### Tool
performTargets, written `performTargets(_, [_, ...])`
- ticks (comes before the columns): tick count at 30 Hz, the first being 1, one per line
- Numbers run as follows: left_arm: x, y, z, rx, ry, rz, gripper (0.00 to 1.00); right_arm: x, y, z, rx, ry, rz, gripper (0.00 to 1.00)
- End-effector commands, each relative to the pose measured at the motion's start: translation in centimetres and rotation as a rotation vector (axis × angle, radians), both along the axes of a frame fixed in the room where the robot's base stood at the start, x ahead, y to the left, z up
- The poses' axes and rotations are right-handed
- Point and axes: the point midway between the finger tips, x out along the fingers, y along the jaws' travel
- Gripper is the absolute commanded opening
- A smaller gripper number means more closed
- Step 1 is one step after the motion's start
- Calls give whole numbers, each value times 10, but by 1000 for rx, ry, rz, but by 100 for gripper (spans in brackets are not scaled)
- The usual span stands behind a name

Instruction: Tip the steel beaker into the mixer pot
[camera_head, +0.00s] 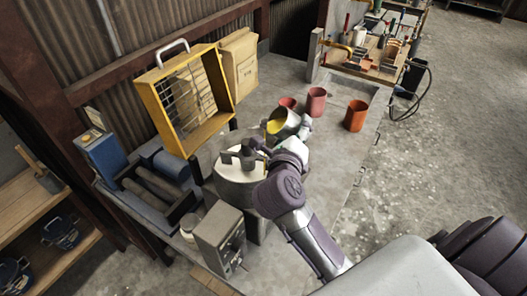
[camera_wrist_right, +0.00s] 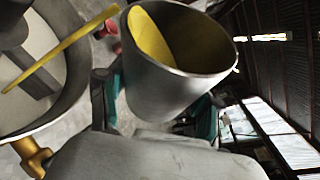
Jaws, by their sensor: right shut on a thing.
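The steel beaker (camera_head: 291,121) is tilted with its mouth toward the left and yellow material inside; in the right wrist view it (camera_wrist_right: 165,92) fills the upper middle. My right gripper (camera_head: 300,133) is shut on it and holds it up beside the mixer pot. The mixer pot (camera_head: 233,187) is round with a pale inside and a dark paddle; its rim (camera_wrist_right: 80,85) shows at the left of the wrist view. A thin yellow strip (camera_wrist_right: 60,48), seemingly a poured stream, runs from near the beaker's lip over the pot. My left gripper is out of view.
Red cups (camera_head: 317,101) and an orange-red cup (camera_head: 355,116) stand on the bench behind the beaker. A yellow-framed box (camera_head: 219,117) stands behind the pot, and a grey control box (camera_head: 220,238) in front.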

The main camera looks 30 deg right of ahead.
Motion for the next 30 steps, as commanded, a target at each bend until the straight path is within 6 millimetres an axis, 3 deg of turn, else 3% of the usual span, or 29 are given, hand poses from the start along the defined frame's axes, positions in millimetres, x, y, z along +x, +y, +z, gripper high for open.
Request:
performTargets(11, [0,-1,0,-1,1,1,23,0,-2,2,-102,31,0,19])
performTargets(26, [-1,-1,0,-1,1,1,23,0,-2,2,-105,32,-1,19])
performTargets(30, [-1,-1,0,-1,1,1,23,0,-1,0,-205,68,1,19])
